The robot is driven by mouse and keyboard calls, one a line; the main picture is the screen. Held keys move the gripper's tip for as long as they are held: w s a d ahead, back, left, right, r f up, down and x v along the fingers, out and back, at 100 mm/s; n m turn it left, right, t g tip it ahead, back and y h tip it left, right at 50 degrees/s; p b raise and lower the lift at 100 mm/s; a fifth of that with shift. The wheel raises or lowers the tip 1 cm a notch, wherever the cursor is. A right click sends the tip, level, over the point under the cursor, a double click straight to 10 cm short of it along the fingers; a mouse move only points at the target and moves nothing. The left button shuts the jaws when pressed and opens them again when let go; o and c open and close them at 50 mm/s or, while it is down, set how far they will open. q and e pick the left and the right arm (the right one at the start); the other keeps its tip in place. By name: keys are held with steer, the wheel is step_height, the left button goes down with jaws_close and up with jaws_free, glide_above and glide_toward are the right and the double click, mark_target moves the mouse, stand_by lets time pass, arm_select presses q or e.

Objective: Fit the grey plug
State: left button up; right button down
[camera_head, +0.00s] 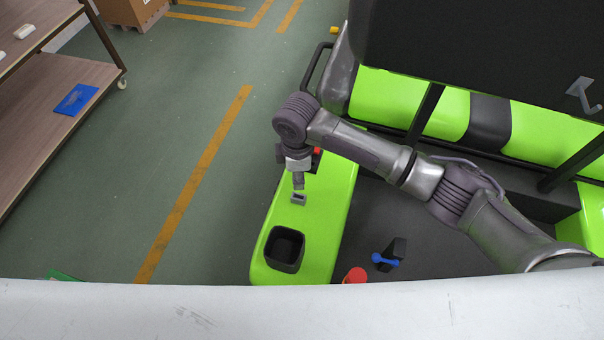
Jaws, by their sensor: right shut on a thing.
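The small grey plug (298,200) is at the tip of my right gripper (298,188), over the green side panel of the cart (333,200). My right arm comes in from the right, and the gripper points down, shut on the plug. I cannot tell whether the plug touches the panel or sits in an opening there. My left gripper is not in view.
A black square cup (285,249) is set in the green panel nearer to me. A red part (355,275) and a blue-and-black part (388,257) are on the dark cart floor. A brown shelf rack (60,95) stands left; the green floor between is clear.

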steer(key=shift+r+p, duration=0.15)
steer(key=shift+p, duration=0.35)
steer(key=shift+s+f+b, duration=0.1)
steer(key=shift+f+b, duration=0.4)
steer(key=shift+f, duration=0.4)
steer(key=shift+f+b, duration=0.7)
steer(key=shift+f, duration=0.8)
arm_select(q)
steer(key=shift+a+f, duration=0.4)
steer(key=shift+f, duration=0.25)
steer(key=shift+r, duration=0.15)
arm_select(e)
steer(key=shift+r, duration=0.1)
arm_select(q)
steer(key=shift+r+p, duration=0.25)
steer(key=shift+p, duration=0.15)
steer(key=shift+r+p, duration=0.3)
steer(key=shift+p, duration=0.05)
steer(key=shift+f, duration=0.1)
arm_select(e)
steer(key=shift+f, duration=0.2)
